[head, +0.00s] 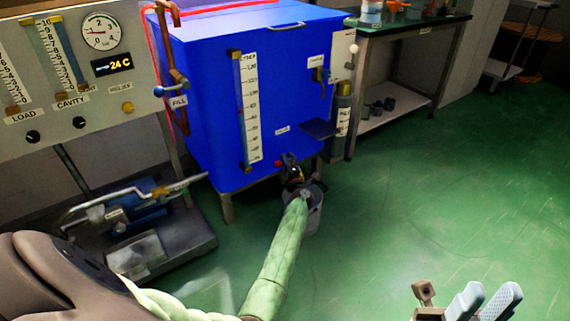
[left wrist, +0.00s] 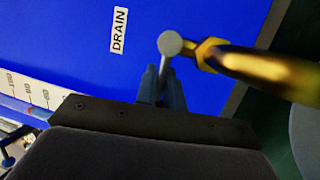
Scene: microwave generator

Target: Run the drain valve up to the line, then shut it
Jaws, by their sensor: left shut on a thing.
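The blue tank (head: 210,100) has a tall white scale strip (head: 252,120) on its front; its level is too small to read. A small label (head: 281,130) sits low on the front, and the left wrist view shows it as DRAIN (left wrist: 119,31). Below it is the drain valve, seen in the left wrist view as a brass pipe (left wrist: 255,70) with a grey round end. My left gripper (head: 291,172) is at the valve, its fingers (left wrist: 162,88) shut on the valve handle, which they mostly hide. My right gripper (head: 485,298) is open and empty, far from the tank.
A pale bucket (head: 314,217) stands on the floor under the valve, partly hidden by my left arm. A pump (head: 135,210) on a dark base is at the left. A gauge panel (head: 110,110) and a workbench (head: 410,25) flank the tank. The green floor at right is clear.

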